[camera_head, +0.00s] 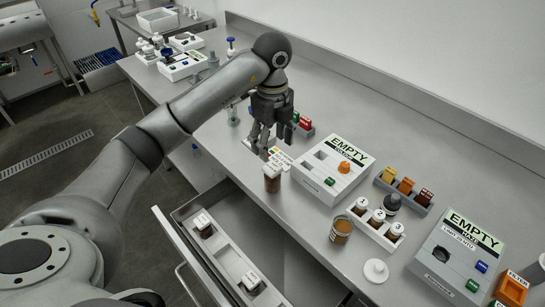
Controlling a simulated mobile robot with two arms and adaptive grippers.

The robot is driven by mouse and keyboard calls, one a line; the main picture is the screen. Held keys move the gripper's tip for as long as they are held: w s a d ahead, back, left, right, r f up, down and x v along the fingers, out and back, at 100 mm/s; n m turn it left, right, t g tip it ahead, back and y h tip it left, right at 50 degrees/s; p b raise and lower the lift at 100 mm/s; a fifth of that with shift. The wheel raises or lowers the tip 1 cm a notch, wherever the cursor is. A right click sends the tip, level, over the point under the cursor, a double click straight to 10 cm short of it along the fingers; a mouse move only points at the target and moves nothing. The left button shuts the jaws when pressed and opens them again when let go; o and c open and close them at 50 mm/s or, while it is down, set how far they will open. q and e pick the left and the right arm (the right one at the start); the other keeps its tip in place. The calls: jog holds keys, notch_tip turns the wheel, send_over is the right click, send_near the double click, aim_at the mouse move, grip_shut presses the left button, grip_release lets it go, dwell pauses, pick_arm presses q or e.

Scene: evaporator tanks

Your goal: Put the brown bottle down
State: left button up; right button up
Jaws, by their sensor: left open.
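A brown bottle (272,182) with a white top stands upright on the counter near its front edge, just left of the white box marked EMPTY. My left gripper (262,149) points down just above and behind it in the picture. Its fingers are open, and the bottle is below the fingertips, apart from them as far as I can tell. A second brown container (341,232), open at the top, stands further right on the counter. My right gripper is not in view.
The EMPTY color box (344,185), a white rack of small bottles (359,226), a white lid (376,270) and the EMPTY haze box (423,270) fill the right. An open drawer (232,264) with bottles juts out below the counter.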

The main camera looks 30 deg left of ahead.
pick_arm(q)
jog(key=shift+r, duration=0.95)
jog(key=shift+r, duration=0.1)
